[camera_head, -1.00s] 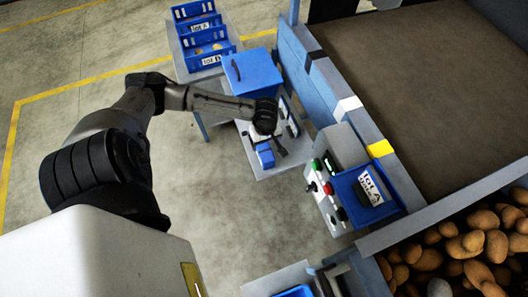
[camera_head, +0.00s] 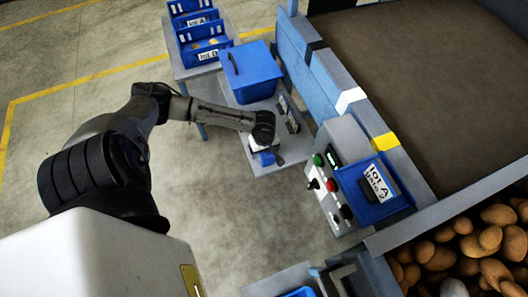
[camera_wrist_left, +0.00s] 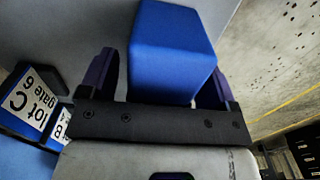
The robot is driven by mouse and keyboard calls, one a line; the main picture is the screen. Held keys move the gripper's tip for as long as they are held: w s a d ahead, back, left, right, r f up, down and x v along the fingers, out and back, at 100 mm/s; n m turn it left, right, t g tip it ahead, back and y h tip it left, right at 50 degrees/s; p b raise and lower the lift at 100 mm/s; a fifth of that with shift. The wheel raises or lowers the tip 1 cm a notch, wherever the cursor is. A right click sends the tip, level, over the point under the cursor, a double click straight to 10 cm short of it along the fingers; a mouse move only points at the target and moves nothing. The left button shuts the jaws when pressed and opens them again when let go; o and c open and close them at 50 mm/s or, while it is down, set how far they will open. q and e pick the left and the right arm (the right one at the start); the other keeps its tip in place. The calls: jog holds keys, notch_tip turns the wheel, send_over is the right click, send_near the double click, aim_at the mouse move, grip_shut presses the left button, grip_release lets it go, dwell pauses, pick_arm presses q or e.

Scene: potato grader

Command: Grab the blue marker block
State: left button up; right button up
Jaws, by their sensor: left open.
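The blue marker block (camera_head: 265,158) is on a small grey stand near the middle of the head view, partly hidden by my left wrist. In the left wrist view the block (camera_wrist_left: 172,52) is large, with its near end between the two dark fingers. My left gripper (camera_wrist_left: 158,82) is open, one finger on each side of the block. Narrow gaps seem to show, but I cannot tell whether either finger touches it. In the head view my left gripper (camera_head: 262,146) is over the block, its fingers mostly hidden. My right gripper is not in view.
A blue lidded box (camera_head: 250,72) stands just behind the block. A control panel (camera_head: 325,185) with buttons and a blue "lot A" bin (camera_head: 372,190) are to the right. Labelled cards (camera_wrist_left: 32,103) show left in the wrist view. Floor left of the stand is clear.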

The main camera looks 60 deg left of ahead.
pick_arm(q)
jog(key=shift+f, duration=0.1)
jog(key=shift+c, duration=0.2)
jog(key=c, duration=1.1)
